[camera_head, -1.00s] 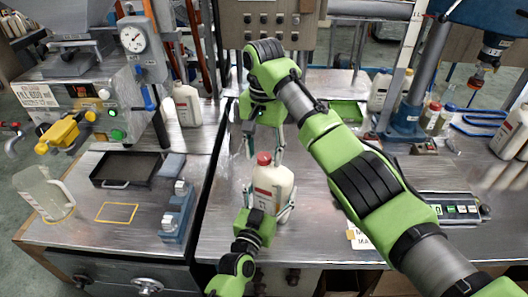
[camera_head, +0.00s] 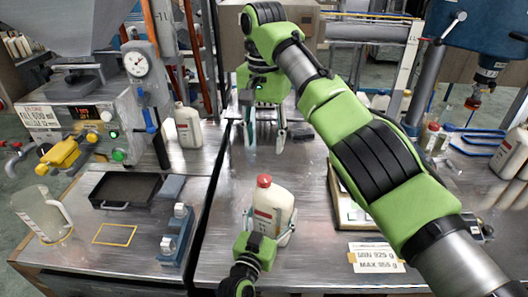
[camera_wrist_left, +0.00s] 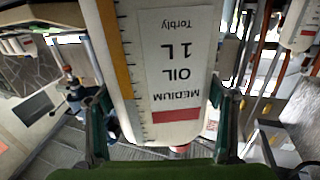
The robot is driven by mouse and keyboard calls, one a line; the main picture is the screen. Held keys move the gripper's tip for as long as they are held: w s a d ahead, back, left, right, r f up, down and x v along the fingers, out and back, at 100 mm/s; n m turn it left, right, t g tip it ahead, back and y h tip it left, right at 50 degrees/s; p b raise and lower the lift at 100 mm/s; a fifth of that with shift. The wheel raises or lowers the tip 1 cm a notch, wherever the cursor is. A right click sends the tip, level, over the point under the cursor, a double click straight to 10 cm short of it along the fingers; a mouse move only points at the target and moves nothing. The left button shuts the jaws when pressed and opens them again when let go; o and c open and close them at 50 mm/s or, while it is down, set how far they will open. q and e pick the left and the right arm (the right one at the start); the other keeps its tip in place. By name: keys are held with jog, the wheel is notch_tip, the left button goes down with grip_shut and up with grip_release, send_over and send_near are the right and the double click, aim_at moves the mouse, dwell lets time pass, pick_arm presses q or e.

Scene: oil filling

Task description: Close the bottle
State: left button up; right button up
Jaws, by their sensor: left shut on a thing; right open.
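The white oil bottle (camera_head: 272,212) stands upright on the metal table in the head view, with a red cap (camera_head: 264,181) on its top. My left gripper (camera_head: 268,232) is shut around the bottle's lower body from the front. In the left wrist view the bottle (camera_wrist_left: 175,60) fills the space between the fingers, its "MEDIUM OIL 1 L" label facing the camera. My right gripper (camera_head: 266,142) is open and empty, pointing down behind and above the bottle, clear of the cap. Whether the cap is fully tightened cannot be told.
The filling machine (camera_head: 75,130) with a gauge stands at left, with a black tray (camera_head: 125,188) and a clear jug (camera_head: 45,215) before it. Another white bottle (camera_head: 187,126) stands behind.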

jog(key=shift+r, duration=0.3)
pick_arm(q)
jog(key=o, duration=2.3)
jog(key=shift+s, duration=0.1)
jog(key=v, duration=1.2)
jog(key=shift+f, duration=0.1)
pick_arm(e)
jog(key=shift+f, duration=0.15)
